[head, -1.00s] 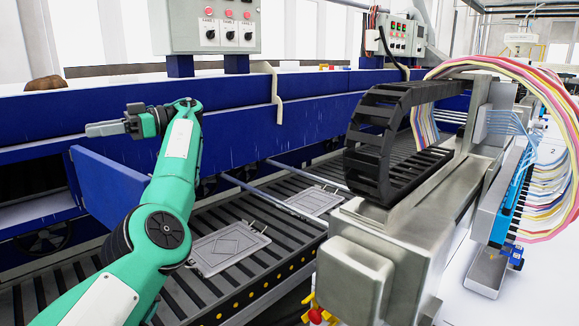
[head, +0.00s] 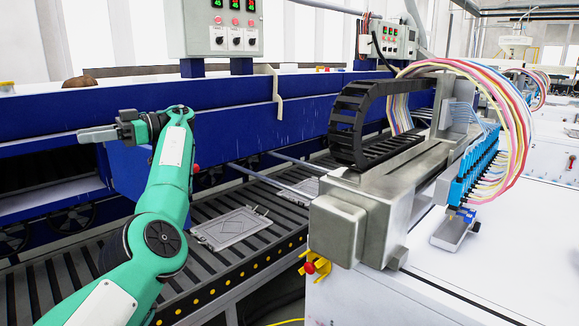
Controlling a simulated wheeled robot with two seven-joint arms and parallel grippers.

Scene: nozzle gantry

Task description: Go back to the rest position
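My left arm comes in from the lower left, and its gripper (head: 97,134) points left in front of the blue machine wall. Its fingers are seen side-on, so I cannot tell whether they are open or shut. I see nothing held in it. My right gripper is not in view. The nozzle gantry (head: 385,190) stands at centre right, with a row of blue nozzles (head: 474,172) and coloured hoses. A small metal tray (head: 452,232) sits below the nozzles.
A slatted conveyor (head: 245,258) runs beside my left arm and carries a grey metal plate (head: 231,227), with another partly hidden behind the gantry. Control boxes (head: 222,28) stand above the blue frame (head: 235,121). A white table (head: 528,250) fills the right, its surface mostly clear.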

